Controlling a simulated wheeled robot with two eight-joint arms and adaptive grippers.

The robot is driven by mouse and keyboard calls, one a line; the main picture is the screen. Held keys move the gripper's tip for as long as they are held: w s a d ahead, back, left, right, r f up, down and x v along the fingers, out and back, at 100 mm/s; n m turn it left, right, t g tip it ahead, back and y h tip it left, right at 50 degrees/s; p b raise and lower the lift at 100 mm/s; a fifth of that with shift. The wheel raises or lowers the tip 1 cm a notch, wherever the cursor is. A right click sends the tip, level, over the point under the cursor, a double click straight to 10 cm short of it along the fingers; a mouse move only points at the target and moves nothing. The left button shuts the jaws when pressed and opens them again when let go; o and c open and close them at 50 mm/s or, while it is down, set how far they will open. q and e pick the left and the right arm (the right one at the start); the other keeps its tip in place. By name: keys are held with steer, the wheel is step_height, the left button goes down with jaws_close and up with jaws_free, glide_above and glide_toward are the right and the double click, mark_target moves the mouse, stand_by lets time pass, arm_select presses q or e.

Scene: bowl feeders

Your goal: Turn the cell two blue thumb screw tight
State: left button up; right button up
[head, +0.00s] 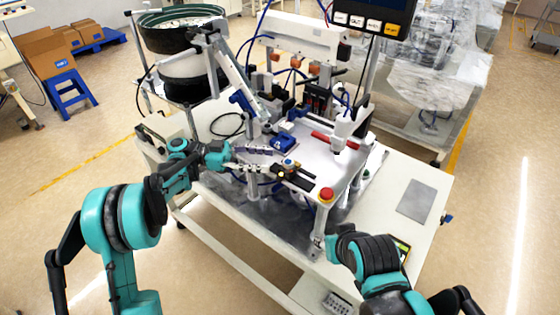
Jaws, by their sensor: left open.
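My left gripper (268,161) reaches in from the left over the front of the machine's white plate. Its two pale fingers are apart, with nothing seen between them. A small blue knob (289,162) sits on a dark fixture just right of the fingertips, seemingly clear of them. It may be the thumb screw; its details are too small to tell. A larger blue block (284,143) stands just behind it. My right gripper (318,241) is low at the table's front edge, small and partly hidden by its arm, so its jaw state is unclear.
A red stop button (326,194) stands at the plate's front corner. A bowl feeder (180,25) stands at back left, a display (371,15) at the top. The white table (427,180) has free room on the right, around a grey plate (417,201).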

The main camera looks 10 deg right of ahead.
arm_select(q)
steer(key=v, duration=0.4)
steer(key=shift+w+a, duration=0.1)
steer(key=shift+a, duration=0.1)
steer(key=s+n+t+y, duration=0.6)
steer(key=s+n+y, duration=0.2)
steer(key=s+n, duration=0.3)
steer(key=s+a+f+n+t+y, duration=0.3)
steer(key=s+a+n+y, duration=0.1)
steer(key=s+a, duration=0.3)
steer(key=s+a+f+n+t+y, duration=0.2)
steer(key=s+a+n+y, duration=0.3)
steer(key=a, duration=0.4)
steer(key=shift+s+a+f+n+t, duration=0.3)
steer(key=shift+s+f+n+t, duration=0.15)
steer(key=shift+s+f, duration=0.4)
